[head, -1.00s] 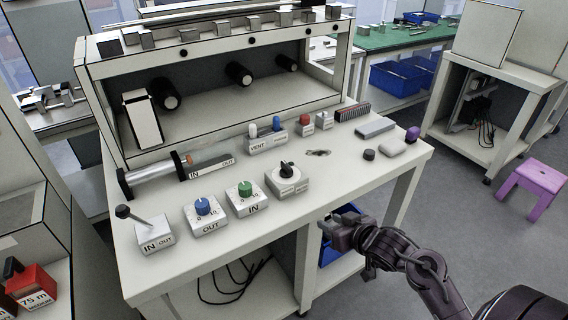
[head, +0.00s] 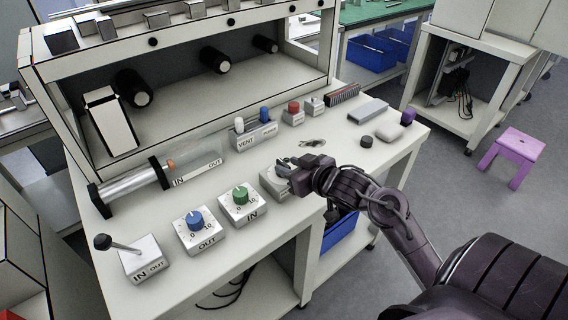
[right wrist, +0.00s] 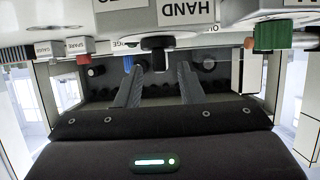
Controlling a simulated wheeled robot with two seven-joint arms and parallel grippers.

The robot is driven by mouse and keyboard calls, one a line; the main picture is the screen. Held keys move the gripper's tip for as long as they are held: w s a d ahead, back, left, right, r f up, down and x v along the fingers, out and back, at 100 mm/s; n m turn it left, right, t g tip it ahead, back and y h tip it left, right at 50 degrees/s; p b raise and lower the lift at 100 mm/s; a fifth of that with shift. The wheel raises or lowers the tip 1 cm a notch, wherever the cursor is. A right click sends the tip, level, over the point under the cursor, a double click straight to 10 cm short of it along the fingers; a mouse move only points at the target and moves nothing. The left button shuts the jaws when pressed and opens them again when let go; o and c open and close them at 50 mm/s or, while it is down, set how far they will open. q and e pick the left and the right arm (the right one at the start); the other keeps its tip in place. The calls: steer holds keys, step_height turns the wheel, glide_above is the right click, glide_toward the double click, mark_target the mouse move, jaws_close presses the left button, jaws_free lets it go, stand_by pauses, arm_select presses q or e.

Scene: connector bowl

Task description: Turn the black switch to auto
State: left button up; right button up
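The black switch (right wrist: 158,43) shows in the right wrist view, upside down, on a white box with a HAND label (right wrist: 187,12). A second label at the top edge is cut off. In the head view the switch box (head: 268,184) stands at the table's front, right of the green knob, and my right gripper hides the switch. My right gripper (head: 287,167) is over the box. In the right wrist view its two fingers (right wrist: 159,72) are apart and empty, with the switch just past their tips, roughly centred between them. My left gripper is not in view.
The green IN knob (head: 240,194) and blue OUT knob (head: 195,221) stand left of the switch box. A lever box (head: 140,262) is further left. Behind are the VENT switches (head: 254,136), a red button (head: 293,110) and a cylinder (head: 130,187).

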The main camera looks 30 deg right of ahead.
steer(key=shift+w+f, duration=0.25)
steer(key=shift+w, duration=0.45)
steer(key=shift+w+f, duration=0.2)
steer(key=shift+w, duration=0.35)
steer(key=shift+a, duration=0.1)
steer(key=c, duration=0.7)
jaws_close()
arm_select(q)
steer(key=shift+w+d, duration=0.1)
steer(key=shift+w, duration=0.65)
arm_select(e)
steer(key=shift+f, duration=0.1)
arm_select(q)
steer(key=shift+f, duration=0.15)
